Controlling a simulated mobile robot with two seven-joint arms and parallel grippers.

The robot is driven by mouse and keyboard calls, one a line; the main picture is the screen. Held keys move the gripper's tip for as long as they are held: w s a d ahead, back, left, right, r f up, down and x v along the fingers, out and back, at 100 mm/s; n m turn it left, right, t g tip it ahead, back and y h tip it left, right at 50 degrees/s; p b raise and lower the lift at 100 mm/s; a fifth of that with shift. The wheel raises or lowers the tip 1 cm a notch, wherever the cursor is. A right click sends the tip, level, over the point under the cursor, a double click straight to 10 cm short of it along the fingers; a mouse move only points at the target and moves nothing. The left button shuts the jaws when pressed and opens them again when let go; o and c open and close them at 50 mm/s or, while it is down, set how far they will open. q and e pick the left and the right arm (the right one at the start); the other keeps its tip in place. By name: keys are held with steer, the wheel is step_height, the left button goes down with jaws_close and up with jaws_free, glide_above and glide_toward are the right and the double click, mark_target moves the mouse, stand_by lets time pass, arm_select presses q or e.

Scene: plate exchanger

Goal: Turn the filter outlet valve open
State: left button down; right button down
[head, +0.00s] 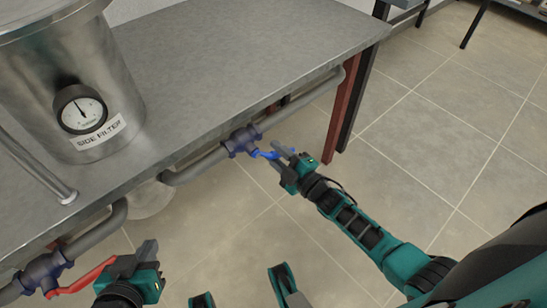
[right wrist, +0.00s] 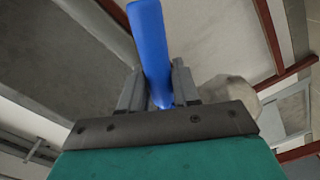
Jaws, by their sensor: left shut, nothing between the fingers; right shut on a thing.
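A dark blue valve body (head: 242,141) sits on the grey pipe below the table's front edge; no label on it is readable. My right gripper (head: 277,153) is shut on the blue lever. In the right wrist view the blue lever (right wrist: 150,45) stands between the two fingers (right wrist: 160,92). A second valve (head: 46,272) with a red lever (head: 86,279) is at the lower left. My left gripper (head: 150,250) is shut and empty, just right of the red lever.
A steel tank (head: 105,75) labelled "SIDE FILTER", with a dial gauge (head: 82,109), stands on the metal table (head: 240,45). Grey pipe (head: 195,165) runs along below the table edge. A red-brown table leg (head: 345,105) stands beyond the right gripper. The tiled floor at right is clear.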

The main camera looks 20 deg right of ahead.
steer(key=r+n, duration=0.1)
steer(key=n, duration=0.1)
steer(key=d+r+n, duration=0.1)
steer(key=n, duration=0.1)
steer(key=shift+w+r, duration=0.25)
steer(key=shift+r, duration=0.05)
arm_select(q)
steer(key=shift+a+r+p, duration=0.2)
steer(key=shift+r+p, duration=0.1)
steer(key=shift+p, duration=0.05)
arm_select(e)
steer(key=shift+r+n, duration=0.55)
steer(key=shift+n, duration=0.65)
steer(key=c, duration=0.9)
jaws_free()
steer(key=shift+a, duration=0.1)
arm_select(q)
steer(key=shift+f, duration=0.1)
arm_select(e)
steer(key=shift+f, duration=0.1)
steer(key=shift+s, duration=0.1)
steer(key=shift+s, duration=0.25)
arm_select(q)
steer(key=shift+s+a+r+p, duration=0.3)
steer(key=shift+r+p, duration=0.3)
steer(key=shift+p, duration=0.6)
arm_select(e)
steer(key=v, duration=1.2)
